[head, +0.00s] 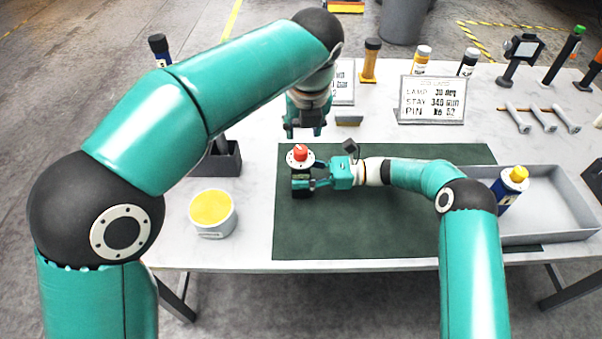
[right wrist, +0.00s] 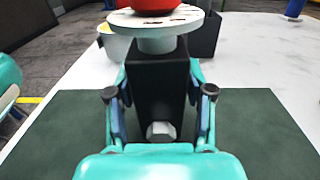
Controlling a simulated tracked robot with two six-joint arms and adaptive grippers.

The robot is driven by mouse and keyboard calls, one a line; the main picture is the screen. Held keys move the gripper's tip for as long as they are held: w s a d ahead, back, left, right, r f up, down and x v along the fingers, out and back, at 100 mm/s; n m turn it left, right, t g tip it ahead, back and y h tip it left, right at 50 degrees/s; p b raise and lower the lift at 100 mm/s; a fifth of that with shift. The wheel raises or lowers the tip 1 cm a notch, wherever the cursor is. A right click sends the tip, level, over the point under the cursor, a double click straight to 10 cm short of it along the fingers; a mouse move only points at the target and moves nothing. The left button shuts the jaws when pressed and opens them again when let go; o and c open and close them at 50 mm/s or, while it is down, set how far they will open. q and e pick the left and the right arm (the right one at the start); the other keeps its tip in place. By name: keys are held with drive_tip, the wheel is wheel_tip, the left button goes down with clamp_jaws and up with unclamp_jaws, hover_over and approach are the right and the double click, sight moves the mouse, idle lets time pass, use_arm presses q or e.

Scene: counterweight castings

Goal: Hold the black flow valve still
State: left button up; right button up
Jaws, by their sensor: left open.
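The black flow valve (head: 301,183) stands upright on the dark green mat (head: 390,225), near its left edge. It has a white round flange with holes and a red cap (head: 300,152) on top. In the right wrist view, its black body (right wrist: 160,85) fills the space between my right fingers, with a hex nut low on its near face. My right gripper (head: 312,184) comes from the right and is shut on the valve body, a finger against each side. My left gripper (head: 305,132) is open and empty, pointing down above and behind the red cap.
A tub with yellow contents (head: 212,222) and a dark box (head: 234,160) stand left of the mat. A grey tray (head: 560,238) with a blue, yellow-capped bottle (head: 508,190) is at right. A sign (head: 432,122), bottles and tools line the back. The mat's front is clear.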

clamp_jaws()
use_arm(q)
drive_tip(key=o, duration=0.3)
drive_tip(key=n+g+h, duration=0.2)
drive_tip(key=n+h, duration=0.3)
drive_tip(key=n, duration=1.8)
approach(299, 149)
drive_tip(key=shift+y, duration=0.3)
drive_tip(key=x, duration=0.9)
drive_tip(key=shift+d+f, duration=0.2)
drive_tip(key=shift+d, duration=0.15)
